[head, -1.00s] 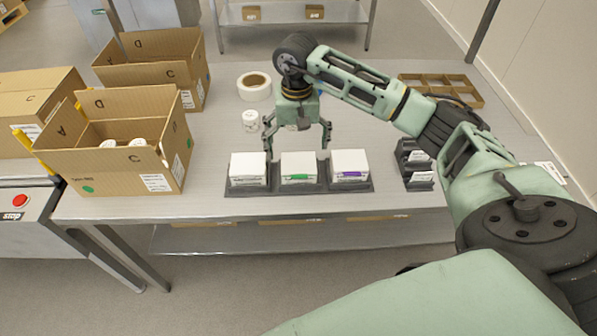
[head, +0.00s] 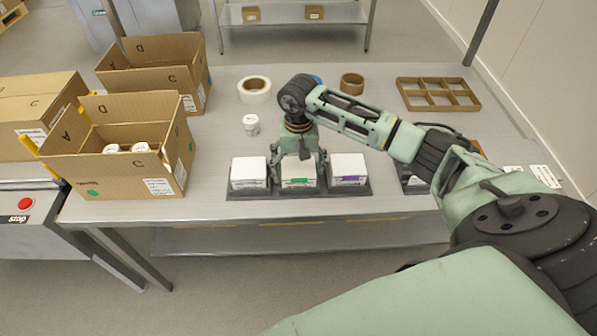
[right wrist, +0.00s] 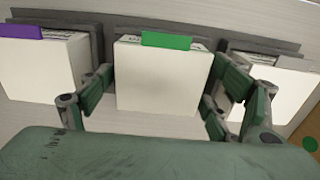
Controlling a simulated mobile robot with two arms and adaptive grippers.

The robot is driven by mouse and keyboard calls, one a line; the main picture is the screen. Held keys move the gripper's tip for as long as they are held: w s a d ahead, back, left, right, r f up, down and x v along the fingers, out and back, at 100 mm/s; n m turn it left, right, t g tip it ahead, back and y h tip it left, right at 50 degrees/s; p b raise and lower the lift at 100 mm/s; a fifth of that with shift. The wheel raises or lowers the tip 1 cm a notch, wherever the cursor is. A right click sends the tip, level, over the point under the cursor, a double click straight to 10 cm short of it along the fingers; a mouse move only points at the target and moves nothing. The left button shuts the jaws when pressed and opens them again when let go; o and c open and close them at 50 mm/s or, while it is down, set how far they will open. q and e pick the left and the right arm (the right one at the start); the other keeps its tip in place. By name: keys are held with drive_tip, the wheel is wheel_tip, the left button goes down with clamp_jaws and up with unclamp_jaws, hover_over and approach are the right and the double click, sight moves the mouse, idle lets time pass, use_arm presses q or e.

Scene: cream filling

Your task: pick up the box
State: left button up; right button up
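Three white boxes stand in a row in a dark grey holder (head: 243,194) on the table. The middle box (head: 299,182) has a green label; it also shows in the right wrist view (right wrist: 165,80). The left box (head: 249,172) has a grey label and the right box (head: 347,167) a purple one. My right gripper (head: 298,172) is down over the middle box. In the right wrist view its open fingers (right wrist: 163,92) stand on either side of that box, with a visible gap at least on the right side. My left gripper is out of view.
An open carton (head: 115,165) with white jars inside stands at the left, another open carton (head: 150,78) behind it. A white jar (head: 251,125), tape rolls (head: 254,90) and a divided brown tray (head: 438,93) are farther back. Dark holders (head: 413,183) stand right of the boxes.

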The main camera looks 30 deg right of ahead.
sight(299, 166)
drive_tip(key=c, duration=0.8)
drive_tip(key=shift+o, duration=0.2)
drive_tip(key=shift+r, duration=0.15)
drive_tip(key=shift+r+b, duration=0.3)
drive_tip(key=shift+r, duration=0.25)
wheel_tip(299, 166, up, 3)
drive_tip(key=shift+f+b, duration=0.1)
drive_tip(key=shift+b, duration=0.4)
drive_tip(key=s+d+r+b, duration=0.3)
drive_tip(key=s+d+r, duration=0.25)
drive_tip(key=s, duration=0.45)
drive_tip(key=s+a+r+n, duration=0.1)
drive_tip(key=s+a+n, duration=0.1)
drive_tip(key=a, duration=0.7)
drive_tip(key=s+a+n, duration=0.3)
drive_tip(key=a+n, duration=0.1)
drive_tip(key=a, duration=0.6)
drive_tip(key=shift+r, duration=0.4)
